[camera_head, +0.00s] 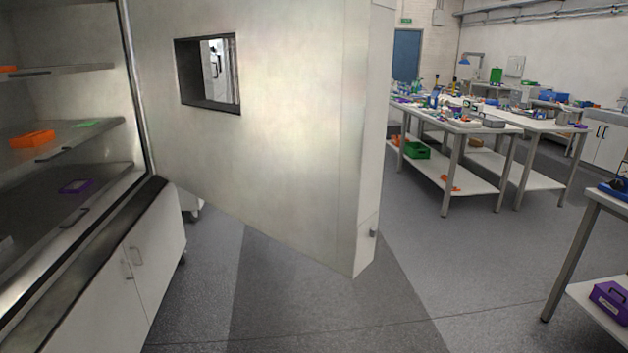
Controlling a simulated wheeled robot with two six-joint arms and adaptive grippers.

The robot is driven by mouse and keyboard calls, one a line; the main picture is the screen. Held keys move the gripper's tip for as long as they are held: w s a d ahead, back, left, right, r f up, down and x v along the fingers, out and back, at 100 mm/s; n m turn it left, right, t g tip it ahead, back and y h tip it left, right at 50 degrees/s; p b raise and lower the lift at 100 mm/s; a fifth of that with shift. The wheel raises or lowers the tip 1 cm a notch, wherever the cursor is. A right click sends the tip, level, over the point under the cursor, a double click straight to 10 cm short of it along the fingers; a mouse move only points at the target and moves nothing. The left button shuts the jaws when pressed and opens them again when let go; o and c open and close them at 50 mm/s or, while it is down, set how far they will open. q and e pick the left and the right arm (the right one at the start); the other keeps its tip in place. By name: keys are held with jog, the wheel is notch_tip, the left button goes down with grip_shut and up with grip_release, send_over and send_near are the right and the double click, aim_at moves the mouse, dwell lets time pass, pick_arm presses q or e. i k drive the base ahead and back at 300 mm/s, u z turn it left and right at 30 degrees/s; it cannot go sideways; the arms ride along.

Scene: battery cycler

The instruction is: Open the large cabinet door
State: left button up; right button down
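The large cabinet door (270,135) stands swung open, away from the cabinet on its left. It is a thick pale metal panel with a dark-framed rectangular window (208,73). A small metal fitting (373,233) shows on its outer edge, low down. The cabinet interior at the left is exposed, with metal shelves (85,148). An orange tray (32,139) and a purple item (75,186) lie on the shelves. Neither of my grippers shows in the head view.
White lower cupboards (150,255) stand beneath the cabinet. White workbenches (470,127) with several items stand at the back right. Another bench (590,205) with a purple box (610,300) below is at the right edge. Grey floor (320,305) in front is clear.

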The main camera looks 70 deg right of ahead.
aim_at(300, 162)
jog(key=z, duration=0.3)
jog(key=i, duration=1.25)
jog(key=z, duration=1.4)
jog(key=i, duration=1.05)
jog(key=z, duration=0.9)
